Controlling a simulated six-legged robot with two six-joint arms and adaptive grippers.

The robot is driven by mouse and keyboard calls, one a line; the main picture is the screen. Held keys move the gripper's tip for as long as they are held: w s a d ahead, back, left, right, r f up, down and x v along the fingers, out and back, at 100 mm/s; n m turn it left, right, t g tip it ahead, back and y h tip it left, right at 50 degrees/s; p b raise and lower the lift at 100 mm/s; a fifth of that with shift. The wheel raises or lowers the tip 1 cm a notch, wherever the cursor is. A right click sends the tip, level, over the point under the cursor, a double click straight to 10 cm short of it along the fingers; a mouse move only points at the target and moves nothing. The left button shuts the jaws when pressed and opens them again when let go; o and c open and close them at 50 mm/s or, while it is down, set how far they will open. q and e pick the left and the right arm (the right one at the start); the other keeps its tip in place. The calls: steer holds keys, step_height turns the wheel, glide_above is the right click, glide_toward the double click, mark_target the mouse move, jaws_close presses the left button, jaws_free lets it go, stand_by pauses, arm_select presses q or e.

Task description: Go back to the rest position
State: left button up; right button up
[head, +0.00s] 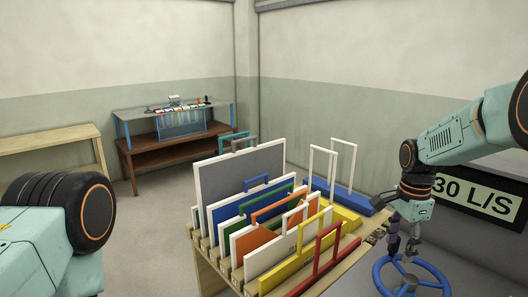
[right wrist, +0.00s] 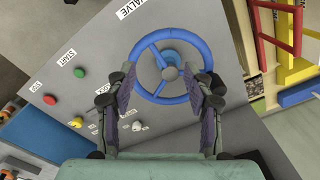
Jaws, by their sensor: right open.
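My right gripper (head: 402,252) is open above the blue valve wheel (head: 381,277) at the lower right of the head view. In the right wrist view its two spread fingers (right wrist: 167,88) stand to either side of the near part of the blue wheel (right wrist: 146,52). Nothing is held between them. I cannot tell whether a fingertip touches the rim. My left arm shows only partly at the lower left of the head view; its gripper is out of view.
The slanted grey panel (right wrist: 85,48) carries a red button (right wrist: 50,100), a green button (right wrist: 78,73) and a yellow button (right wrist: 76,122). A wooden rack (head: 215,262) of coloured framed plates stands left of the wheel. A brown table (head: 165,152) is at the back; floor shows before it.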

steer(key=s+a+f+n, duration=0.35)
steer(key=s+f, duration=0.35)
steer(key=f, duration=0.3)
steer(key=s+a+f+n, duration=0.35)
steer(key=s+f, duration=0.35)
steer(key=f, duration=0.3)
steer(key=s+a+f+n, duration=0.15)
steer(key=s+n, duration=0.35)
steer(key=s, duration=0.9)
steer(key=s+a+f+n, duration=0.1)
steer(key=s+f+n, duration=0.25)
steer(key=s, duration=0.95)
arm_select(q)
step_height(320, 180, down, 20)
steer(key=b, duration=1.9)
steer(key=shift+a+r, duration=0.15)
steer(key=shift+r, duration=0.05)
arm_select(e)
step_height(320, 180, down, 18)
steer(key=shift+w+f+n, duration=0.25)
steer(key=shift+n, duration=0.1)
arm_select(q)
steer(key=shift+r, duration=0.1)
arm_select(e)
steer(key=shift+a+r, duration=0.1)
arm_select(q)
steer(key=shift+w, duration=0.2)
arm_select(e)
steer(key=shift+s, duration=0.15)
